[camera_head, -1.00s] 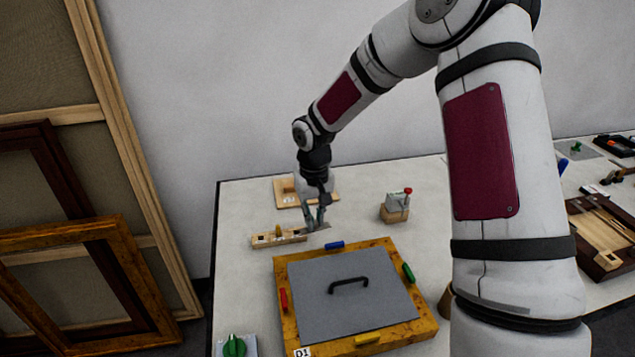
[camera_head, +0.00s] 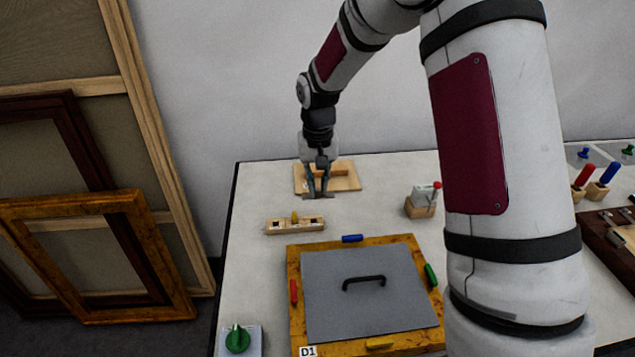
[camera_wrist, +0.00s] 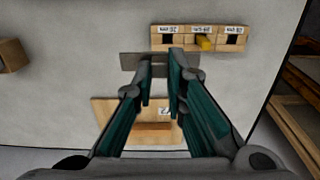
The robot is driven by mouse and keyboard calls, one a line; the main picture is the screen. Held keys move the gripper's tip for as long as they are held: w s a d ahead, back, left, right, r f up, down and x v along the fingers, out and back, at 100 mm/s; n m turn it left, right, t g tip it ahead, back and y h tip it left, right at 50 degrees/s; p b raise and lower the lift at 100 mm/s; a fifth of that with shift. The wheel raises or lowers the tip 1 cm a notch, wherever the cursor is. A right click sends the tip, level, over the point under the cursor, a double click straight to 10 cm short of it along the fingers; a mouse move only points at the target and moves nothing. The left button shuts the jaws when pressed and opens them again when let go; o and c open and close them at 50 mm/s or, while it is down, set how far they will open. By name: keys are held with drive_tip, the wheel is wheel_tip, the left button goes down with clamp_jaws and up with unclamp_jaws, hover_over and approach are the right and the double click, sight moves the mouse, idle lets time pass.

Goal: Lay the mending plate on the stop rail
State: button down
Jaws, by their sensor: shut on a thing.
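My gripper (camera_head: 318,190) points down with its fingers closed on a thin grey plate, the mending plate (camera_wrist: 130,63). The plate reaches out to both sides of the fingertips in the wrist view. In the head view it shows as a thin grey strip at the front edge of a pale wooden board (camera_head: 350,183). The board carries a raised wooden bar, seemingly the stop rail (camera_wrist: 150,127), and a small label; my fingers partly cover it. I cannot tell the plate's exact height above the board or table.
A labelled wooden block (camera_head: 312,225) with several slots and a yellow peg stands in front of the gripper. A framed grey panel (camera_head: 335,300) with a black handle lies nearer. A wooden block with a red-tipped part (camera_head: 420,206) stands right. Picture frames lean at left.

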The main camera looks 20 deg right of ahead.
sight(318, 219)
drive_tip(key=shift+f+b, duration=1.3)
drive_tip(key=shift+f, duration=2.8)
drive_tip(key=c, duration=1.5)
unclamp_jaws()
drive_tip(key=shift+c, duration=0.2)
wheel_tip(318, 219, up, 12)
drive_tip(key=shift+r, duration=0.1)
